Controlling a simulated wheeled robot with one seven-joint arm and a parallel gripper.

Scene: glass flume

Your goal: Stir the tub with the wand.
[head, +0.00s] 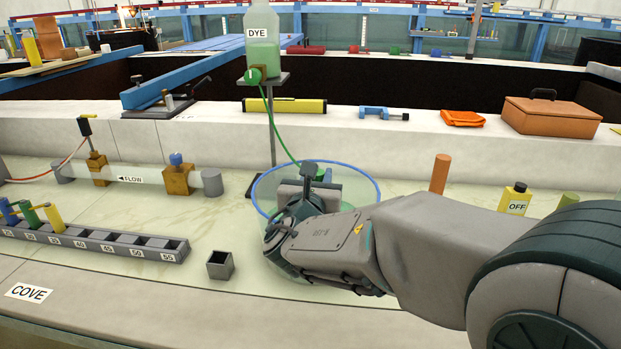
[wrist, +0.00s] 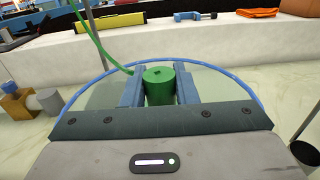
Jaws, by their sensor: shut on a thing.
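The tub is clear with a blue rim (head: 376,184), and pale greenish inside; its rim also shows in the wrist view (wrist: 259,88). My gripper (head: 318,182) is over the tub, within its rim as seen from the head. In the wrist view my gripper (wrist: 160,88) has its two blue-grey fingers shut on the green cylindrical top of the wand (wrist: 159,84). A bit of this green top shows in the head view (head: 320,175). The wand's lower part is hidden, so I cannot tell how deep it reaches.
A DYE bottle (head: 262,45) stands on a stand behind the tub; its thin green tube (head: 278,132) runs down close to the wand's top. A small open grey box (head: 220,265) and a numbered rack (head: 95,240) are left. An orange cylinder (head: 440,173) and OFF bottle (head: 515,199) are right.

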